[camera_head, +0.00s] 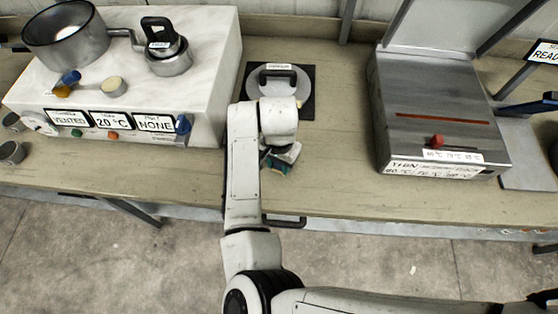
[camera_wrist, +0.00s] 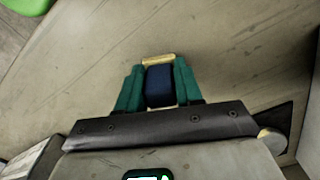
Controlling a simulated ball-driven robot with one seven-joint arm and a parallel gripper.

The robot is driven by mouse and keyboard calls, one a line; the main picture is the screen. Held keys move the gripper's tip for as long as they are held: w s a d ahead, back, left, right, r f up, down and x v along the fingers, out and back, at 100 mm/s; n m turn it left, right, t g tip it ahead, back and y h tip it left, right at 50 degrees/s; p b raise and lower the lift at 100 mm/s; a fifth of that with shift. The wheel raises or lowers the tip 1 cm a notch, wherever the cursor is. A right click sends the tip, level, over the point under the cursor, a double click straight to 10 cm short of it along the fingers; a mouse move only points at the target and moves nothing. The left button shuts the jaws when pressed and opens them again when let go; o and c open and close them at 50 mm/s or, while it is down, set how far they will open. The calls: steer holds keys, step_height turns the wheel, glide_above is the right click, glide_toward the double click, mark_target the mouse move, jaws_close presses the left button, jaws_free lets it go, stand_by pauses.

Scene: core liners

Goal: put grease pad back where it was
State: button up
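In the wrist view my gripper (camera_wrist: 159,86) has its two green fingers on either side of a dark blue block with a tan edge, apparently the grease pad (camera_wrist: 159,88). The fingers appear to touch its sides, and bare bench top shows beyond it. Whether it touches the bench I cannot tell. In the head view my gripper (camera_head: 284,160) is over the front part of the bench, just in front of the black mat, and my arm hides most of it. The pad cannot be made out clearly there.
A white console (camera_head: 215,75) with a metal pot (camera_head: 90,50) and a handled weight (camera_head: 170,62) stands left. A round lidded piece (camera_head: 263,85) sits on the black mat (camera_head: 307,105). A grey metal unit (camera_head: 430,105) stands right. The bench (camera_head: 335,150) between is clear.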

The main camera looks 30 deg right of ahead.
steer(key=o, duration=0.5)
steer(key=shift+c, duration=0.2)
step_height(320, 180, up, 12)
steer(key=b, duration=0.2)
steer(key=d+r+n+t+h, duration=0.2)
steer(key=d+h, duration=0.1)
steer(key=d, duration=1.1)
steer(key=s+d+f+n, duration=0.1)
steer(key=s+f+n, duration=0.1)
steer(key=s+f, duration=0.1)
steer(key=s+f+n, duration=0.2)
steer(key=s, duration=0.3)
steer(key=s+d+f+n, duration=0.1)
steer(key=s+f+n, duration=0.1)
steer(key=s, duration=0.3)
steer(key=shift+x, duration=0.9)
steer(key=s+a+f+n+g+y, duration=0.1)
steer(key=s+a+f+n+y, duration=0.1)
steer(key=s+a+f, duration=0.3)
steer(key=s+a+n, duration=0.1)
steer(key=s+a, duration=0.2)
steer(key=s, duration=0.2)
steer(key=shift+a+f+y, duration=0.2)
steer(key=shift+y, duration=0.2)
